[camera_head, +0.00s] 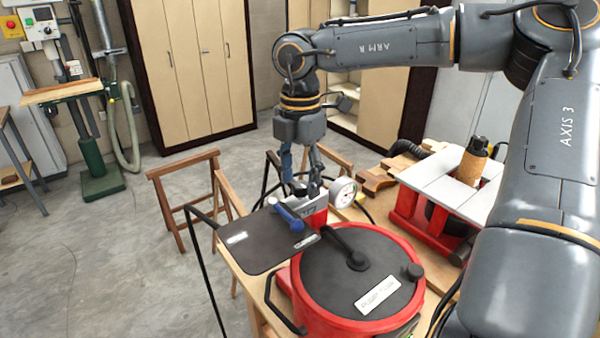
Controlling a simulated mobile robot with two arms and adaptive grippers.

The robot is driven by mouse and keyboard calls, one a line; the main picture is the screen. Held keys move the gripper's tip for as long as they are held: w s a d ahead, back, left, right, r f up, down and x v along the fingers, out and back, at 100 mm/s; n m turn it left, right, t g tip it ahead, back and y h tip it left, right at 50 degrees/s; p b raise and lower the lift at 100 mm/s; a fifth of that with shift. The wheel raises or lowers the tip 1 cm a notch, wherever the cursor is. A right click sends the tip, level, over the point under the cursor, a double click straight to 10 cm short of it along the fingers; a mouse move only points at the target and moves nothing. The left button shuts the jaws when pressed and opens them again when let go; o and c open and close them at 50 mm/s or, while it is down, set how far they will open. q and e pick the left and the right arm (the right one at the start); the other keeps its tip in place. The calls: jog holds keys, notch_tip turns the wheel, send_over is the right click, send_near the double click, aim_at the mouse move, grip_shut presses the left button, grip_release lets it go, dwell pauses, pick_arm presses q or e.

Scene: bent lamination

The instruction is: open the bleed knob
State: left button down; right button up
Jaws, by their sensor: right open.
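My right gripper (305,182) reaches down from above, its fingers apart, over a red and grey block (312,208) with a round white gauge (343,192) at its right. A small dark part by the fingertips may be a knob on that block; the fingers partly hide it, and I cannot tell if they touch it. A blue lever-like handle (289,216) lies just left of the block. I cannot tell which is the bleed knob. My left gripper is not in view.
A dark flat panel (255,245) lies left of the pot on the wooden bench. Wood pieces and black hoses lie between. Wooden sawhorses (183,165) stand on open floor at left.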

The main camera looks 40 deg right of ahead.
jog(key=shift+f, duration=0.15)
jog(key=shift+c, duration=0.4)
grip_shut()
